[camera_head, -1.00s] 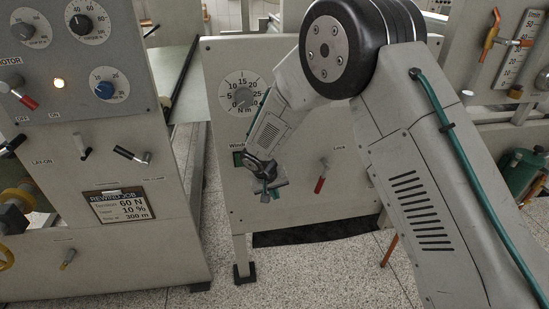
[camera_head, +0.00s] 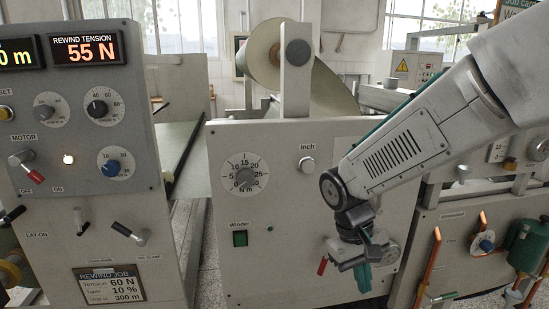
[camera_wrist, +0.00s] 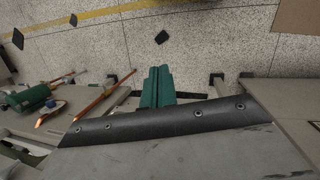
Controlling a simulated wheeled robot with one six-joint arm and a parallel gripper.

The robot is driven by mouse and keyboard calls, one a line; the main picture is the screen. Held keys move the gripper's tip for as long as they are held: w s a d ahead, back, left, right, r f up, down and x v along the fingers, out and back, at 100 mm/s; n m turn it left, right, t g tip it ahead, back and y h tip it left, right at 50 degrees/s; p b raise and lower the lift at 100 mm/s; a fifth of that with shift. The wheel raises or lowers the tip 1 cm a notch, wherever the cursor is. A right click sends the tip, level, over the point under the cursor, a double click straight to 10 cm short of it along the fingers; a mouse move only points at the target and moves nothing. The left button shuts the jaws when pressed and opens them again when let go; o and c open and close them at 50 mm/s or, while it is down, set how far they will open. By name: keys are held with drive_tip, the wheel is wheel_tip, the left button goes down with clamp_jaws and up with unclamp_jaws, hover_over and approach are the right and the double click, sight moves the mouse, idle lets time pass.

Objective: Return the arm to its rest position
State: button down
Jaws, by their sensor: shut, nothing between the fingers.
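My gripper (camera_head: 364,276) hangs at the end of my arm in the head view, at the right front of the grey winder panel (camera_head: 225,281). It points down and its green fingers are together with nothing between them. In the wrist view the green fingers (camera_wrist: 157,85) show side by side above a dark, riveted edge (camera_wrist: 160,122). The red-tipped lever (camera_head: 322,266) is just left of my gripper. The arm comes in from the upper right and hides part of the machine behind it.
The control cabinet (camera_head: 95,190) with a 55 N rewind tension display (camera_head: 88,50) stands at left. A paper roll (camera_head: 268,62) is behind the winder panel. Copper pipes (camera_head: 428,267) and a green vessel (camera_head: 528,246) are at right. Speckled floor (camera_wrist: 200,35) shows in the wrist view.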

drive_tip(key=s+d+r+m+t+y, duration=0.1)
drive_tip(key=s+d+r, duration=0.3)
drive_tip(key=s, duration=0.4)
drive_tip(key=s+d+r+m+t+y, duration=0.1)
drive_tip(key=s+d+r+m+t, duration=0.1)
drive_tip(key=s+d+r, duration=0.2)
drive_tip(key=s+r, duration=0.3)
drive_tip(key=s, duration=0.2)
drive_tip(key=shift+s+d+y, duration=0.25)
drive_tip(key=shift+d+y, duration=0.05)
drive_tip(key=shift+r, duration=0.1)
idle(0.7)
